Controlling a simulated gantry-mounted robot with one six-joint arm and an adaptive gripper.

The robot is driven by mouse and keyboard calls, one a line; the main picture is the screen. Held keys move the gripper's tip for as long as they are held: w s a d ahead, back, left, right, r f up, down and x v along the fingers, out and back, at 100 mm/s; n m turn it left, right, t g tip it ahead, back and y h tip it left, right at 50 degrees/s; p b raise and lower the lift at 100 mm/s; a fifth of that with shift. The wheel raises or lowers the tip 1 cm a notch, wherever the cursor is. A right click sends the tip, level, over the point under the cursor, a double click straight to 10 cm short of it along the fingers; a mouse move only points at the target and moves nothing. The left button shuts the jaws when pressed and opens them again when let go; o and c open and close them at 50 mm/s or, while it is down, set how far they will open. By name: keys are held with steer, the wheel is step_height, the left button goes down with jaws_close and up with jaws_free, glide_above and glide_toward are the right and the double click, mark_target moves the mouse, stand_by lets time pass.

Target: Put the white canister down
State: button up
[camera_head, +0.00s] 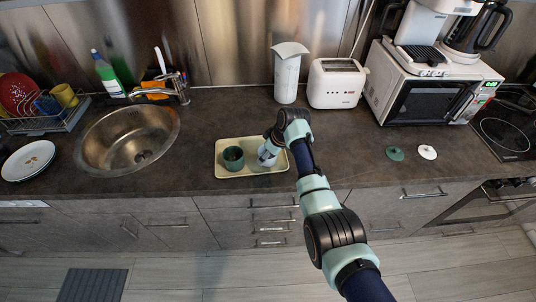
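The white canister (267,161) is at the right half of a cream tray (250,173) on the dark counter. My gripper (268,148) reaches down from the right and is at the canister's upper part, covering some of it. The view is too small to show whether the fingers are closed on it or whether its base touches the tray. A dark green canister (233,158), open at the top, stands in the left half of the tray.
A green lid (394,153) and a white lid (427,151) lie on the counter at the right. A paper towel roll (287,75), a toaster (337,83) and a microwave (428,97) stand behind. A sink (128,138) is at the left.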

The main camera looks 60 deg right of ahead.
steer(key=shift+f, duration=0.1)
steer(key=o, duration=1.2)
steer(key=shift+r, duration=0.3)
steer(key=p+v, duration=0.3)
steer(key=v, duration=0.8)
steer(key=shift+s+a+r+p, duration=0.1)
steer(key=shift+s+r+p, duration=0.05)
steer(key=shift+r+p, duration=0.2)
